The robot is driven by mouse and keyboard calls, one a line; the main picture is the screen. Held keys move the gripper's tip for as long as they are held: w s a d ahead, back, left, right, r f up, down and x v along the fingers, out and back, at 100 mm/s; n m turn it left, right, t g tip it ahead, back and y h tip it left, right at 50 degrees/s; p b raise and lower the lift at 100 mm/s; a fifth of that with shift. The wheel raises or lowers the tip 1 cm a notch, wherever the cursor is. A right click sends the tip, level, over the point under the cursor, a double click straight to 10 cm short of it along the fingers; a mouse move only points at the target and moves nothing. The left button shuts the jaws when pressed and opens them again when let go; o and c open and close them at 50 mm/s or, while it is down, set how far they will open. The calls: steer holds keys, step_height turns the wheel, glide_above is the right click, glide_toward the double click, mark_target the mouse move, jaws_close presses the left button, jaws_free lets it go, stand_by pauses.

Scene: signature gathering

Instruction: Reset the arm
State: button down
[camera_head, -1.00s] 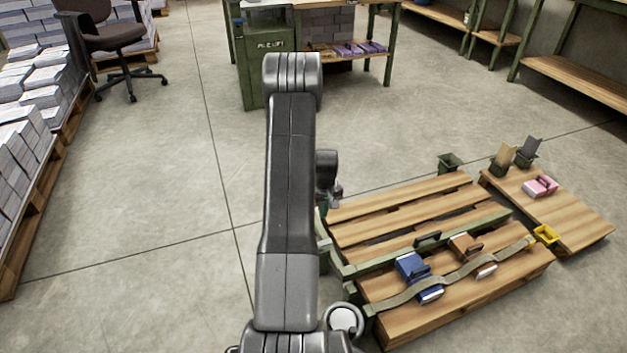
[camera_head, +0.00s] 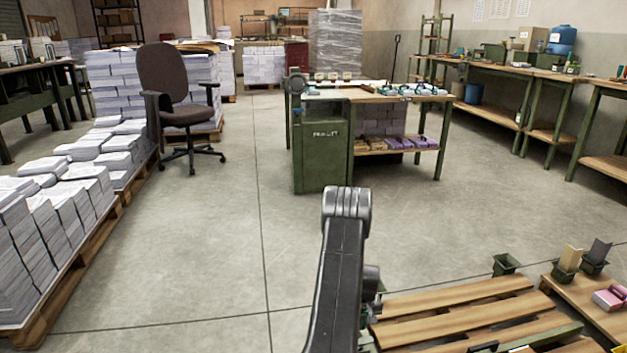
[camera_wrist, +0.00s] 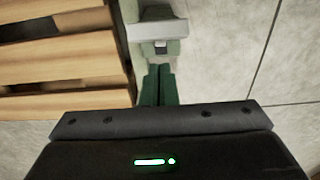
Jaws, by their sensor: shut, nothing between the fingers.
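My gripper (camera_wrist: 158,85) shows in the wrist view as two dark green fingers, side by side and shut with nothing between them. It hangs over bare concrete floor, just right of the slatted wooden pallet (camera_wrist: 60,48). A grey and green part lies beyond the fingertips; I cannot tell what it is. In the head view my dark arm rises from the bottom edge, left of the pallet (camera_head: 455,293).
A green workbench (camera_head: 322,160) stands ahead. Paper stacks (camera_head: 60,205) on pallets and an office chair (camera_head: 175,95) are at left. A low wooden board (camera_head: 590,300) with green holders and a pink item lies at right. The middle floor is clear.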

steer(key=shift+g, duration=0.4)
steer(key=w+f, duration=0.2)
steer(key=w, duration=0.1)
steer(key=w+a+f+b, duration=0.1)
steer(key=shift+w, duration=0.4)
steer(key=shift+s, duration=0.1)
